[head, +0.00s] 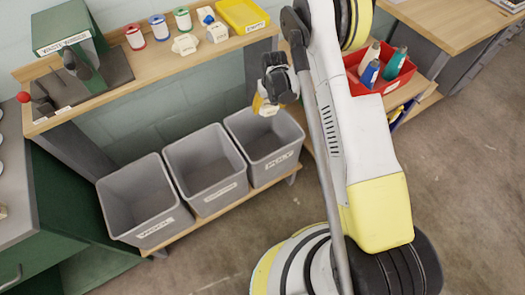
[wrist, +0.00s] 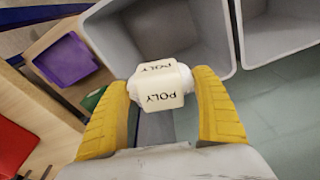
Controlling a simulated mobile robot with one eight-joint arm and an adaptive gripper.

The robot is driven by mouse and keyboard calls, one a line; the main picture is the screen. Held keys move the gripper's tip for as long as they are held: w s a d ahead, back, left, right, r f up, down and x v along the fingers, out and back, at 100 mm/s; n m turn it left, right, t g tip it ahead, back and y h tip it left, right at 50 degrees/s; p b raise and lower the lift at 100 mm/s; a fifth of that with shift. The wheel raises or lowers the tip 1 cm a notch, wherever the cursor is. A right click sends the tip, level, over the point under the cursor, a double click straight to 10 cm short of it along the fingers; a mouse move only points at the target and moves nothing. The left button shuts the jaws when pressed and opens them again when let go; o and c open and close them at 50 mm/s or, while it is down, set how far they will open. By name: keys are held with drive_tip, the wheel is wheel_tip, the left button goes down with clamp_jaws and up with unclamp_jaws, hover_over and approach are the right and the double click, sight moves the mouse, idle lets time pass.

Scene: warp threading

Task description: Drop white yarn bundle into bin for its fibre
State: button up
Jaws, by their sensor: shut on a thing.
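The white yarn bundle (wrist: 160,86), marked POLY, is between the two yellow fingers of my gripper (wrist: 166,108) in the wrist view. The fingers press on its two ends. In the head view my gripper (head: 267,103) hangs by the back rim of the right grey bin (head: 286,158), higher than it. That bin's label reads POLY. In the wrist view the bundle overlaps the edge of a grey bin (wrist: 212,38); its height above the rim is hard to tell. The middle bin (head: 217,193) and left bin (head: 160,225) look empty; their labels are hard to read.
The bins stand in a row on a low wooden shelf. The upper shelf (head: 150,82) holds several spools, pale bundles (head: 185,44), a yellow tray (head: 242,14) and a green machine (head: 68,30). A red tray (head: 398,82) with bottles is to the right. The floor in front is clear.

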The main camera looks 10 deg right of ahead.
wheel_tip(320, 180, down, 6)
drive_tip(key=b, duration=0.2)
drive_tip(key=shift+r+b, duration=0.15)
drive_tip(key=shift+b, duration=0.2)
drive_tip(key=o, duration=1)
drive_tip(key=r, duration=0.4)
drive_tip(key=s+r, duration=0.1)
drive_tip(key=r, duration=0.3)
drive_tip(key=s+r, duration=0.1)
drive_tip(key=r, duration=0.3)
